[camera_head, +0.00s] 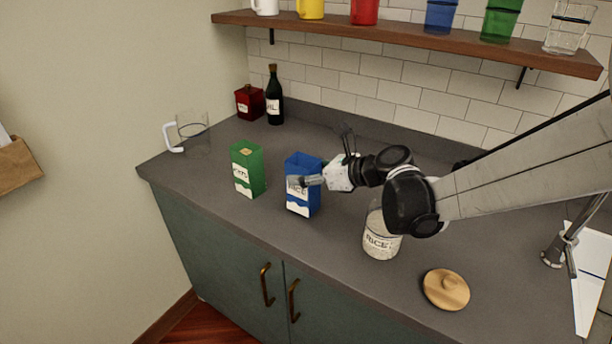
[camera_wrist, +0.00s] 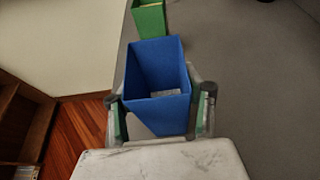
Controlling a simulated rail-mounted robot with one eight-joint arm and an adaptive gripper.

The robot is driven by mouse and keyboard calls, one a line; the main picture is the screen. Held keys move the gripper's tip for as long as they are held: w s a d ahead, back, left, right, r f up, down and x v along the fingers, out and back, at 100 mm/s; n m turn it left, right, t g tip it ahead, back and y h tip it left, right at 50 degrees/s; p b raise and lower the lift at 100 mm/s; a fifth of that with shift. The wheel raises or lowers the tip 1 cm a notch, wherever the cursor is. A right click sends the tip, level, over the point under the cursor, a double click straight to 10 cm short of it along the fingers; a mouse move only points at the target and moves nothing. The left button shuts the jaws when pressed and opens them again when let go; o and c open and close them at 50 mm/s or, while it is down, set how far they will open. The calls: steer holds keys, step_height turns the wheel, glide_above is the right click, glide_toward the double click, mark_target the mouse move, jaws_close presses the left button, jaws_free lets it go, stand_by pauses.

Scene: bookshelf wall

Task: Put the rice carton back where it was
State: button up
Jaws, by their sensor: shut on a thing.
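The rice carton is a blue open-topped box (camera_head: 304,204) with a white label, upright at the counter's middle left in the head view. In the wrist view the blue carton (camera_wrist: 158,62) lies between my two fingers, and I look into its open top. My gripper (camera_head: 312,181) is shut on the carton, with a finger against its label side in the head view; the fingers also show in the wrist view (camera_wrist: 160,115). Whether the carton's base touches the counter is hard to tell. A glass jar labelled RICE (camera_head: 381,242) stands to the right, partly behind my arm.
A green carton (camera_head: 247,170) stands just left of the blue one. A glass jug (camera_head: 192,128), red canister (camera_head: 249,103) and dark bottle (camera_head: 274,97) are further back. A wooden lid (camera_head: 446,289) lies at the front right. Cups line the shelf (camera_head: 400,38) above. Counter (camera_head: 270,222) in front is clear.

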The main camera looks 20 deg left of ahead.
steer(key=shift+f, duration=0.7)
steer(key=shift+f, duration=0.1)
steer(key=shift+f, duration=0.15)
steer(key=o, duration=1.5)
steer(key=shift+r, duration=0.3)
steer(key=shift+d+r, duration=0.1)
steer(key=shift+d, duration=0.15)
steer(key=v, duration=1.1)
steer(key=shift+d, duration=0.2)
